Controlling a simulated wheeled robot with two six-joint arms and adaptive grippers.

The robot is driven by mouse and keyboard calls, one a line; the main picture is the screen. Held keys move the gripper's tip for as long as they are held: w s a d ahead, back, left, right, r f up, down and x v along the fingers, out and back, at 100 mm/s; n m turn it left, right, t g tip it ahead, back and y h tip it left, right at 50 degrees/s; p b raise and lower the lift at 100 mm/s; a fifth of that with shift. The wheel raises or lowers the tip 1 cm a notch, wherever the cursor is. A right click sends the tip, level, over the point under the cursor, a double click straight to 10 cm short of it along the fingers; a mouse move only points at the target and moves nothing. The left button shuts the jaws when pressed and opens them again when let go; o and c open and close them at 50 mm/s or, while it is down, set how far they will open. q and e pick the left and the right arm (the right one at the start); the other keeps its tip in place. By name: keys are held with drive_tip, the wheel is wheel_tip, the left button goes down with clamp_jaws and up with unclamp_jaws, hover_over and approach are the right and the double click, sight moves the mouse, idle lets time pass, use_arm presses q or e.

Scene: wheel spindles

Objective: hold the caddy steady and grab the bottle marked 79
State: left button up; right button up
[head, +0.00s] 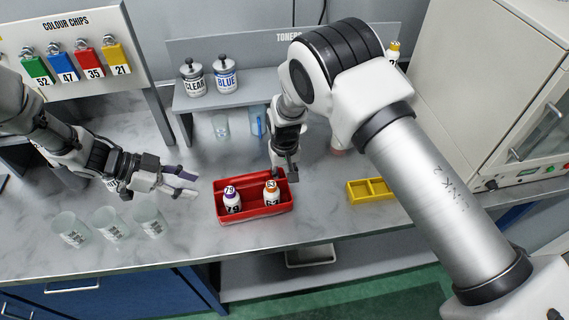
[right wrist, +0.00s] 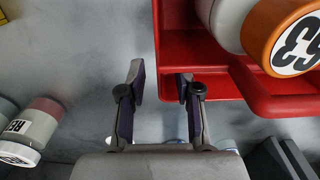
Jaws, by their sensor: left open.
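The red caddy (head: 255,216) stands on the grey counter. In it, the bottle marked 79 (head: 232,205), white with a purple cap, stands at the left. My right gripper (head: 287,173) is at the caddy's back right. In the right wrist view its fingers (right wrist: 160,85) are apart near the red wall; contact cannot be told.
Several frosted cups (head: 109,225) stand at the counter's front left. A small yellow tray (head: 371,189) is right of the caddy. A shelf (head: 230,90) with CLEAR and BLUE bottles stands behind. A cream machine (head: 490,90) is at the right. The counter's front edge is close to the caddy.

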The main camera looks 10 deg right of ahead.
drive_tip(key=shift+f, duration=0.35)
clamp_jaws()
idle(0.3)
